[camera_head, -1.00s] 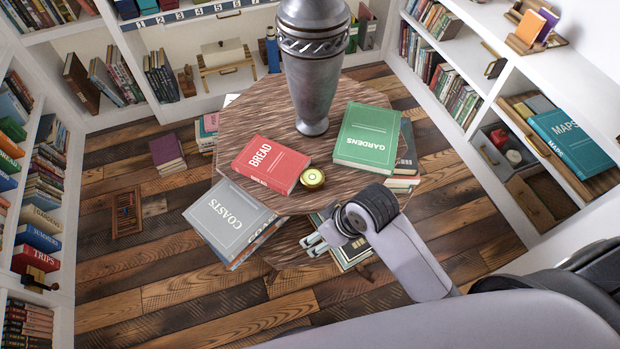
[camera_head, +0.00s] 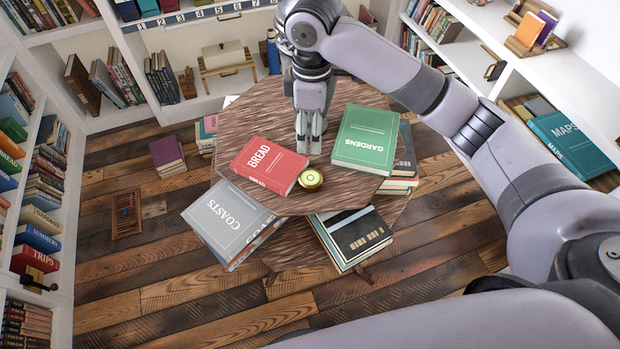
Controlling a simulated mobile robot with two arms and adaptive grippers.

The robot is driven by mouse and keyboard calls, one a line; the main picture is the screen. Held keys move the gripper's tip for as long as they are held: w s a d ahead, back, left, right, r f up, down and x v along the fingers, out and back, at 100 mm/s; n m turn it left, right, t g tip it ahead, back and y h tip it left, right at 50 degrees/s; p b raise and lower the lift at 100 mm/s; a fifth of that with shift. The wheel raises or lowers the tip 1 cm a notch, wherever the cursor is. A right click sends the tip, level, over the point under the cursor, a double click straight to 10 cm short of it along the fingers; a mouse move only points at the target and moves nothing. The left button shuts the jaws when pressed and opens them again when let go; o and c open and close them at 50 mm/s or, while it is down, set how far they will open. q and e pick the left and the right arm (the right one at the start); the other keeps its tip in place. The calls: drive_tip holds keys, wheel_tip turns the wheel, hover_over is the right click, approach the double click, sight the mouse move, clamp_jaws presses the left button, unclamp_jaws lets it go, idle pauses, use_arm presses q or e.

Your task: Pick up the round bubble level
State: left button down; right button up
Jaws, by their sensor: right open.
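The round bubble level (camera_head: 311,180) is a small brass disc with a yellow-green face. It lies near the front edge of the round wooden table (camera_head: 255,118), by the right corner of the red BREAD book (camera_head: 268,165). My right gripper (camera_head: 309,150) points down over the table, behind the level and apart from it, between the red book and the green GARDENS book (camera_head: 365,138). It is open with nothing seen between its fingers. My left gripper is not in view.
The arm covers the place of the tall grey vase at the table's back. A lower tier holds the COASTS book (camera_head: 229,220) and a dark book stack (camera_head: 352,236). Shelves line the walls. The tabletop just around the level is bare at the front.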

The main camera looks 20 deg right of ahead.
drive_tip(key=p, duration=0.1)
hover_over(311, 177)
wheel_tip(311, 177, down, 12)
drive_tip(key=shift+r, duration=0.1)
drive_tip(key=shift+f+p, duration=0.45)
drive_tip(key=shift+f, duration=2.25)
drive_tip(key=shift+c, duration=0.4)
drive_tip(key=c, duration=1)
drive_tip(key=shift+w+r, duration=0.1)
